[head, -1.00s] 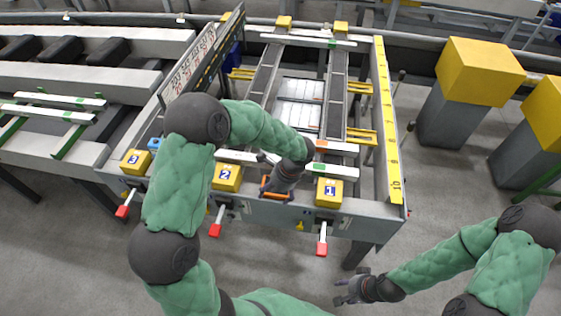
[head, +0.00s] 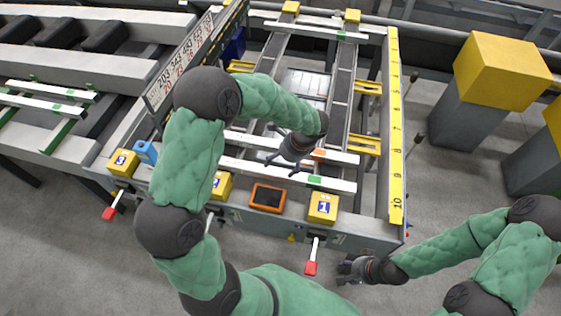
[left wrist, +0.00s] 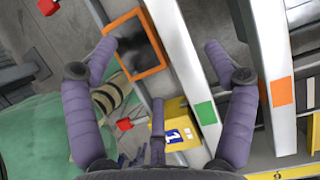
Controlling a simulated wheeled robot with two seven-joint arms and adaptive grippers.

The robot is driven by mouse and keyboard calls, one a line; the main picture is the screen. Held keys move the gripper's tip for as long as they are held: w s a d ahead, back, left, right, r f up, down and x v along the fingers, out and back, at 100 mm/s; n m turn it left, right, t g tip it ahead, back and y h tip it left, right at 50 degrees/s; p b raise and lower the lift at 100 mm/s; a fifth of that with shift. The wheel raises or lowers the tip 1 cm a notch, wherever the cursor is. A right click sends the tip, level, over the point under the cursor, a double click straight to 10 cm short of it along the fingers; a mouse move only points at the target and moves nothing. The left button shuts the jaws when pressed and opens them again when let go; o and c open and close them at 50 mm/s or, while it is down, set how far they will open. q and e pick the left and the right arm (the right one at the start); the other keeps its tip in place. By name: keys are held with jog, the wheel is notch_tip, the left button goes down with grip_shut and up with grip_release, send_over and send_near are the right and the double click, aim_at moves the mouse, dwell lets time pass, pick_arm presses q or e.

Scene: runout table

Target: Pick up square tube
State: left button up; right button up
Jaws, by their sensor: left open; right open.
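Two pale square tubes lie across the near part of the runout table. The nearer one, with a green mark (head: 335,184), also shows in the left wrist view (left wrist: 178,50), running between my fingers. The farther one, with an orange mark (head: 342,157), shows in the left wrist view (left wrist: 270,45) outside the right finger. My left gripper (head: 281,166) is open above the nearer tube, and its fingers show spread in the left wrist view (left wrist: 161,52). I cannot tell any contact. My right gripper (head: 350,267) is open and empty, low beyond the table's front edge.
An orange-framed tablet (head: 267,197) lies on the front ledge between yellow numbered blocks, including block 1 (head: 323,208). A yellow ruler (head: 396,130) runs along the right side. Another green-marked tube (head: 310,30) lies at the far end. Yellow-topped pillars (head: 495,70) stand at right.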

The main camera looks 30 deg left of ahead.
aim_at(273, 172)
pick_arm(q)
jog(key=shift+w, duration=0.25)
jog(key=b+x, duration=0.1)
jog(key=x, duration=0.4)
jog(key=shift+s+f, duration=0.1)
jog(key=shift+w+b+x, duration=0.15)
jog(key=shift+b+x, duration=0.35)
jog(key=shift+x, duration=0.9)
jog(key=shift+w+b+x, duration=0.15)
jog(key=shift+b+x, duration=0.35)
jog(key=shift+x, duration=0.85)
jog(key=shift+d, duration=0.2)
jog(key=c, duration=1.7)
grip_shut()
pick_arm(e)
notch_tip(273, 172, down, 3)
jog(key=shift+w+r, duration=0.1)
jog(key=shift+w, duration=0.05)
